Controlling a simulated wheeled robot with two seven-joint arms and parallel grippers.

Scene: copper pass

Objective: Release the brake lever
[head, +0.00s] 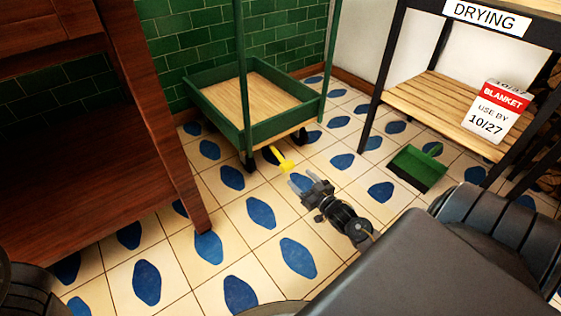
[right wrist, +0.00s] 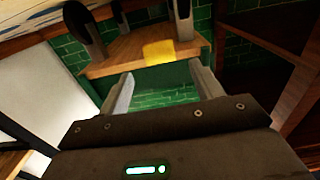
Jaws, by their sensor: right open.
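A yellow brake lever (head: 286,165) juts from the low front of a green trolley (head: 205,108), beside a dark caster near the floor. It also shows in the right wrist view (right wrist: 159,53), beyond the fingertips and roughly between them. My right gripper (head: 300,182) is just in front of the lever, toward me, with its fingers pointing at it. In the right wrist view my right gripper (right wrist: 163,82) is open, with nothing between its fingers. A gap seems to remain between the fingertips and the lever. My left gripper is not in view.
A brown wooden cabinet (head: 150,110) stands left of the trolley. A drying rack (head: 435,95) with a blanket tag (head: 497,111) is at right. A green dustpan-like tray (head: 417,168) lies on the floor.

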